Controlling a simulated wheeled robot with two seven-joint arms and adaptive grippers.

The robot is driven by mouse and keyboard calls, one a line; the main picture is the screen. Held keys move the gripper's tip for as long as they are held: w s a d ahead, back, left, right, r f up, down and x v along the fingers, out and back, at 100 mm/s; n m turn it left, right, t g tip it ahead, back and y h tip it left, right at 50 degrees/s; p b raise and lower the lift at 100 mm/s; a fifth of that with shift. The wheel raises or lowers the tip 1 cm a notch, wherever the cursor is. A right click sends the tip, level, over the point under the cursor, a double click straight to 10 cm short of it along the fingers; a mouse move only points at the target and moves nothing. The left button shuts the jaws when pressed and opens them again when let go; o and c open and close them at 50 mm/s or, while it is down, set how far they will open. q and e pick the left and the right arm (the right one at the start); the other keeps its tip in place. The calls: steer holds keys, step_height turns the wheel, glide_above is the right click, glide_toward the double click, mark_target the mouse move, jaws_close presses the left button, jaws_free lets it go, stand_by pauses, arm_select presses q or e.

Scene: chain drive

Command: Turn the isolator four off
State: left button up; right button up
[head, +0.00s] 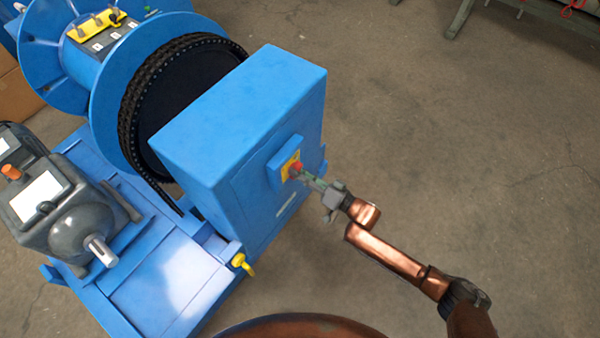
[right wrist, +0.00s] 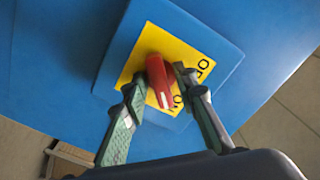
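The isolator is a red rotary handle (head: 295,169) on a yellow plate, mounted on a small blue box (head: 275,172) on the side of the big blue housing. In the right wrist view the red handle (right wrist: 158,78) has a white mark at its lower end, and the yellow plate (right wrist: 195,50) carries partly hidden dark letters. No number four is legible. My right gripper (right wrist: 157,76) has one finger on each side of the handle. Its fingertips are close to the handle; whether both touch it is unclear. My left gripper is out of view.
The blue housing (head: 250,105) stands on a blue base (head: 165,285) beside a chain wheel and a blue drum (head: 120,85). A grey motor (head: 60,205) sits at the left. A yellow part (head: 242,262) sticks out by the housing's lower corner.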

jaws_close()
steer(key=shift+n, duration=0.3)
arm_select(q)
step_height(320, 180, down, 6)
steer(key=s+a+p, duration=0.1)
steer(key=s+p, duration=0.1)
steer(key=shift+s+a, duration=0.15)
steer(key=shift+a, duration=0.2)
arm_select(e)
steer(key=n, duration=1.7)
steer(key=shift+f, duration=0.1)
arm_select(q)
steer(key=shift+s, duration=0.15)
arm_select(e)
steer(key=shift+n, duration=0.3)
